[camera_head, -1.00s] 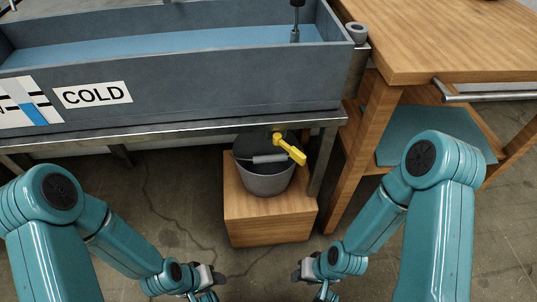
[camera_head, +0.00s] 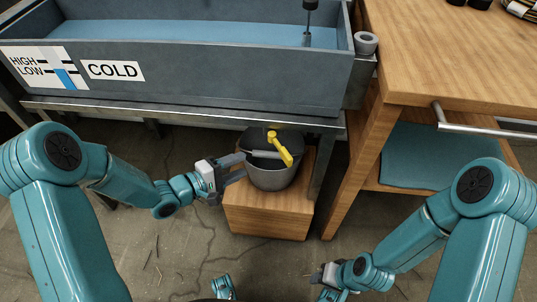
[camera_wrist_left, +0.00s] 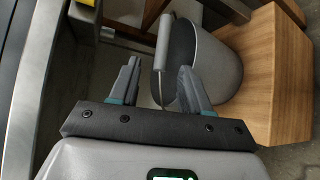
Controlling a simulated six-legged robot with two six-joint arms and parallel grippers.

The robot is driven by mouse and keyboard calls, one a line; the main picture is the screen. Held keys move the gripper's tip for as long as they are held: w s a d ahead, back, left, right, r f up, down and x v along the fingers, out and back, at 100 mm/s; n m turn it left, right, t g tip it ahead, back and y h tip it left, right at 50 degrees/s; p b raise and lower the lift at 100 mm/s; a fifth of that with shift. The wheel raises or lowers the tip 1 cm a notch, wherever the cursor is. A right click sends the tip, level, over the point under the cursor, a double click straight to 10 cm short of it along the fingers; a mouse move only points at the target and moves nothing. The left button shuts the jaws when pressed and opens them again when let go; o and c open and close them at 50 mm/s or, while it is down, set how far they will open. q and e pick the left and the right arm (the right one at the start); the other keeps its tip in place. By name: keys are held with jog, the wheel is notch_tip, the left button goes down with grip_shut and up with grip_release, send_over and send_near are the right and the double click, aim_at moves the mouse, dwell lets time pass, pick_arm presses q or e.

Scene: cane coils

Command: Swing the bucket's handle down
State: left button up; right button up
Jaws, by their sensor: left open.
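The dark grey bucket (camera_head: 272,180) stands upright on a wooden block (camera_head: 265,222) under the trough's right end. Its handle (camera_head: 264,154), a wire with a light grey grip, lies across the upper part of the bucket. My left gripper (camera_head: 243,166) is open and empty at the bucket's left side. In the left wrist view its fingers (camera_wrist_left: 158,82) are spread, with the handle's grip (camera_wrist_left: 163,42) just beyond and its wire appearing between them. I cannot tell whether they touch it. My right gripper (camera_head: 328,277) is low in the head view, away from the bucket, its fingers unclear.
A yellow tap lever (camera_head: 281,149) hangs over the bucket, close to the handle. The grey trough (camera_head: 200,88) marked COLD stands above on a metal frame. A wooden workbench (camera_head: 440,60) is at the right, its leg beside the block. The floor (camera_head: 180,255) in front is open.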

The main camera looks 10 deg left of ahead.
aim_at(262, 155)
pick_arm(q)
jog(key=b+x, duration=0.3)
jog(key=x, duration=0.7)
jog(key=shift+w+a+f, duration=0.1)
jog(key=shift+a+f, duration=0.05)
jog(key=shift+w+d, duration=0.25)
jog(key=shift+d, duration=0.05)
